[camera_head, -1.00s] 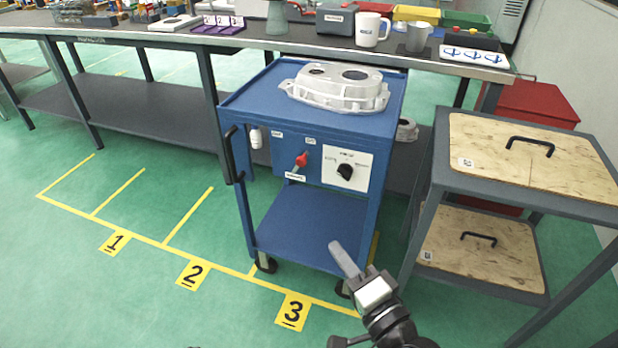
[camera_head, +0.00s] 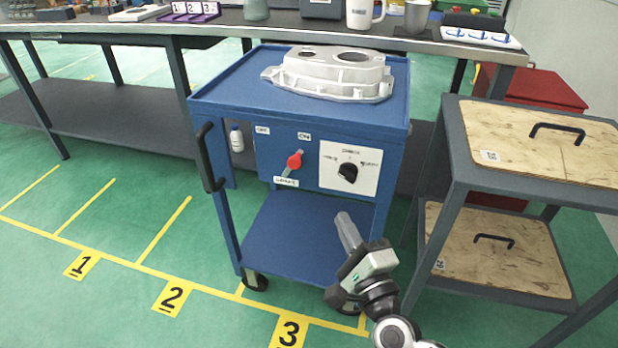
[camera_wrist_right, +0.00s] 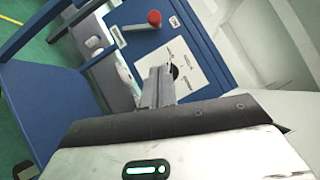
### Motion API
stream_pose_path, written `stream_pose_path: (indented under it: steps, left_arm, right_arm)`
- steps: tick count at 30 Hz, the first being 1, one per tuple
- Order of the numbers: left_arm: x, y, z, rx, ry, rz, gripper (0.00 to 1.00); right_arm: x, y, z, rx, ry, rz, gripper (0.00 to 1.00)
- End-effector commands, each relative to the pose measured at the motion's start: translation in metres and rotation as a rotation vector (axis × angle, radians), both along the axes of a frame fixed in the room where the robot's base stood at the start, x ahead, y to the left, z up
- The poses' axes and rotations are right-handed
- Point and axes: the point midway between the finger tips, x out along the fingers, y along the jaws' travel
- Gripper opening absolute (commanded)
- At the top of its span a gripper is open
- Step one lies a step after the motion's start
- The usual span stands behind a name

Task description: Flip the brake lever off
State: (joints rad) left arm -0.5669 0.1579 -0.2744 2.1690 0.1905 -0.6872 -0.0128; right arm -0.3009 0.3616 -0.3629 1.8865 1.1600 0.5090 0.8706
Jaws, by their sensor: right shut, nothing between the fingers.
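The brake lever (camera_head: 293,162) has a red knob on a pale stem and sits on the front panel of the blue cart (camera_head: 222,92), between labels above and below it. Its knob leans up and to the right, toward the upper right label. In the right wrist view the lever's red knob (camera_wrist_right: 154,18) shows near the top. My right gripper (camera_head: 347,231) is shut and empty, in front of the cart's lower shelf, below and right of the lever and apart from it. Its fingers also show in the right wrist view (camera_wrist_right: 158,85). My left gripper is not in view.
A black rotary knob (camera_head: 347,173) on a white plate is right of the lever. An aluminium casting (camera_head: 335,75) lies on the cart top. A black handle (camera_head: 208,158) is at the cart's left. A grey stand with wooden boards (camera_head: 545,140) is close on the right.

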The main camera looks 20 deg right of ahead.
Motion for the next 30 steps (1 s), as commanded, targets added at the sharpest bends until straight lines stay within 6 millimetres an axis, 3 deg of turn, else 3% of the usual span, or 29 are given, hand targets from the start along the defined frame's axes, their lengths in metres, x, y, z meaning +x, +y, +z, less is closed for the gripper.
stream_pose_path:
  steps: [13, 21, 30]
  left_arm:
    - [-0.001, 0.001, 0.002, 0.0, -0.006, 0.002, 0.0]
    - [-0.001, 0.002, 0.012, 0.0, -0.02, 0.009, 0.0]
    - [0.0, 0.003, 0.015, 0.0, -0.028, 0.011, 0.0]
  right_arm:
    - [0.09, 0.003, 0.02, 0.001, -0.004, 0.0, 0.0]
    - [0.109, 0.028, 0.03, 0.001, 0.0, 0.001, 0.0]
    - [0.112, 0.031, 0.03, 0.0, 0.0, 0.002, 0.0]
